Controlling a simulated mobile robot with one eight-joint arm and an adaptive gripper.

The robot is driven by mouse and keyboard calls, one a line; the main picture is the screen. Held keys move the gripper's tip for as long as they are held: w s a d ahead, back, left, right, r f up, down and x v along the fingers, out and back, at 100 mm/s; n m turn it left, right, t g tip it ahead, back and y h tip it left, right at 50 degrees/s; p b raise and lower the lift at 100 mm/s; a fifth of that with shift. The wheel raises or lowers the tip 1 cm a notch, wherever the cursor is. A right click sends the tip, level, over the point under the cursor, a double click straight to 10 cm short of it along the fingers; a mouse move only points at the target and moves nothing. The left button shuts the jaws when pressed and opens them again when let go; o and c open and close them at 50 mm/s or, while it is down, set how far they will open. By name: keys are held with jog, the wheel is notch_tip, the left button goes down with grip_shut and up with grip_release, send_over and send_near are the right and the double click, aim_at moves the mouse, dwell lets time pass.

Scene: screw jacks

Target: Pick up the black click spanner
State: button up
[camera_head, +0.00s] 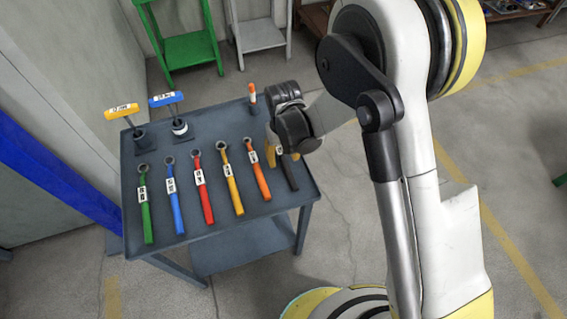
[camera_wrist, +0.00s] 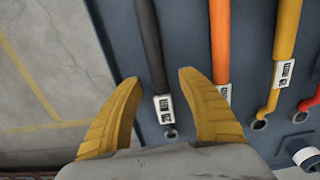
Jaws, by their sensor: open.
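The black click spanner (camera_head: 289,174) lies at the right end of a row of spanners on the dark table, partly hidden by my gripper (camera_head: 275,154) in the head view. In the wrist view the black spanner (camera_wrist: 150,45) runs from the top edge down to a white label and a ring end. My gripper (camera_wrist: 158,78) is open and empty, its yellow fingers on either side of the spanner in the picture. The label end shows between the fingers. The height of the fingertips above the table is hard to tell.
The orange spanner (camera_head: 257,172) lies just left of the black one, close to the right finger in the wrist view. Yellow, red, blue and green spanners continue leftward on the table (camera_head: 218,221). T-handled tools (camera_head: 121,111) stand at the back left, and an orange-tipped item (camera_head: 252,95) at the back.

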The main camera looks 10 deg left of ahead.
jog(key=shift+f, duration=0.5)
jog(key=shift+r, duration=0.1)
grip_shut()
